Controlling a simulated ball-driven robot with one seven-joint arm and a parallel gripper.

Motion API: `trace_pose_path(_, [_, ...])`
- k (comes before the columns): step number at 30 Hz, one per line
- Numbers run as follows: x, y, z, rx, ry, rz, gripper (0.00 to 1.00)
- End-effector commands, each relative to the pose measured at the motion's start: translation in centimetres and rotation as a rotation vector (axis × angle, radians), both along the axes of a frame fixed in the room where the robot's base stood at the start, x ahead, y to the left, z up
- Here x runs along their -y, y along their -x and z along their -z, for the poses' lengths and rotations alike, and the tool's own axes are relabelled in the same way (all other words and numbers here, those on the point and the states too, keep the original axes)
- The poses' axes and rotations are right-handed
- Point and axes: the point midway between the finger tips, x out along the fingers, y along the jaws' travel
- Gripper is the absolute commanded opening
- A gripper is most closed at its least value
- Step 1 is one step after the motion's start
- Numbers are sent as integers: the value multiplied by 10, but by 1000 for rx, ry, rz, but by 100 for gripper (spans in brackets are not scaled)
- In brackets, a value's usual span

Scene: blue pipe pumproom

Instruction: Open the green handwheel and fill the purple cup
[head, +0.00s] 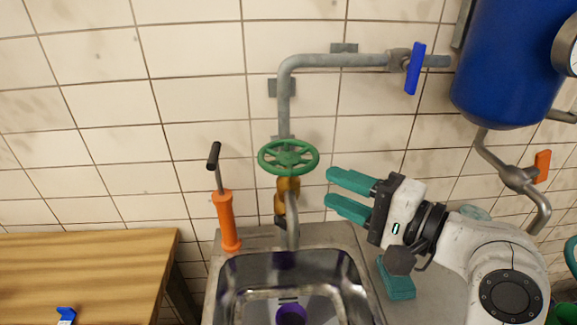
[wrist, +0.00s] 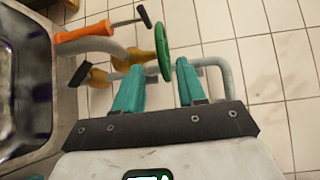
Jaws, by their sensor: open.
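The green handwheel (head: 289,158) sits on the grey pipe above the brass valve (head: 288,190), over the sink. My gripper (head: 330,190) is open just right of the handwheel, its teal fingers pointing left toward it. In the wrist view the handwheel (wrist: 164,50) shows edge-on ahead of and between the open fingers (wrist: 160,70). I cannot tell whether they touch it. The purple cup (head: 291,313) is in the sink (head: 260,264), below the spout, partly cut off by the bottom edge of the head view.
An orange hand pump (head: 227,220) stands left of the sink. A wooden table (head: 90,262) is at the left. A blue lever (head: 415,68) is on the upper pipe; a blue tank (head: 505,60) and an orange lever (head: 542,165) are at the right. A tiled wall stands behind.

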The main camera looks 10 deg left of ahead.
Motion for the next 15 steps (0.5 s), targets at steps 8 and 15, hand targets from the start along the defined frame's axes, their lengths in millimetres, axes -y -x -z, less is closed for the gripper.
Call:
trace_pose_path(8, [-32, -17, 0, -3, -3, -5, 40])
trace_pose_path(15, [-69, -37, 2, -2, -1, -4, 40])
